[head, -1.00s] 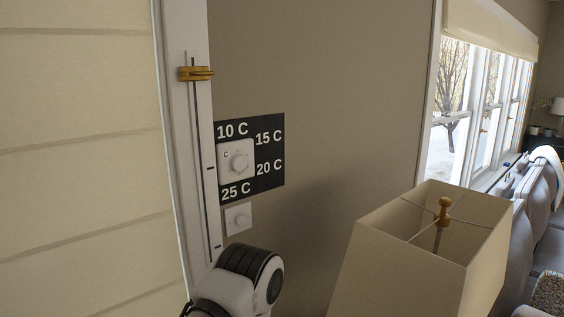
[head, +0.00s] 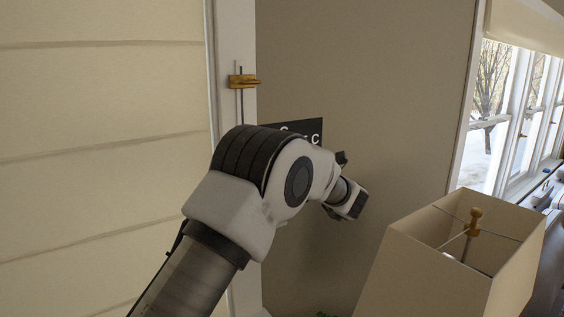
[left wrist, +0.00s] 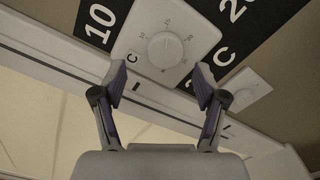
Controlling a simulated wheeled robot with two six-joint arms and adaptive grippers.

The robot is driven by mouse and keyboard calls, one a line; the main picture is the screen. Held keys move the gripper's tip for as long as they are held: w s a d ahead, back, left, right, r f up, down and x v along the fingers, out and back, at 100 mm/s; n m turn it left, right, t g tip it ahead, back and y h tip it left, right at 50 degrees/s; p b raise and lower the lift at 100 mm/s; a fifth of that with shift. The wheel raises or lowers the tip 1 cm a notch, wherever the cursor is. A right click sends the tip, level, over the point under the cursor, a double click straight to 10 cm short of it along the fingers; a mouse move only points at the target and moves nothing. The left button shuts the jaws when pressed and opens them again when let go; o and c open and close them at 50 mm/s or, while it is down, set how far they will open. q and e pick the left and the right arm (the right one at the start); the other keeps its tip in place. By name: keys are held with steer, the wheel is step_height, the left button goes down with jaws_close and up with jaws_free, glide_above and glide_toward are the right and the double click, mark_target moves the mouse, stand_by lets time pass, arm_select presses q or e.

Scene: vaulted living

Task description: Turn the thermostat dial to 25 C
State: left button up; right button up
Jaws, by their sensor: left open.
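The thermostat dial (left wrist: 165,48) is a round white knob with a ring of numbers on a white square plate (left wrist: 198,33). In the left wrist view it stands ahead of my left gripper (left wrist: 161,82), centred between the two fingers. The gripper is open and its fingertips are apart from the knob. A black label panel (left wrist: 120,12) surrounds the plate, with "10" and "C" readable. In the head view my left arm hides the dial and most of the panel (head: 312,128). I cannot read the dial's setting. My right gripper is not in view.
A white frame with a brass fitting (head: 242,81) stands left of the panel. A lampshade (head: 432,262) is at the lower right, near my arm. Windows (head: 490,125) are farther right.

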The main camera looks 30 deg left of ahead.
arm_select(q)
steer(key=x, duration=0.3)
steer(key=shift+w+f+p, duration=0.1)
steer(key=shift+w+p, duration=0.2)
steer(key=shift+p, duration=0.1)
steer(key=c, duration=0.3)
steer(key=shift+d, duration=0.1)
steer(key=c, duration=0.9)
steer(key=shift+o, duration=0.2)
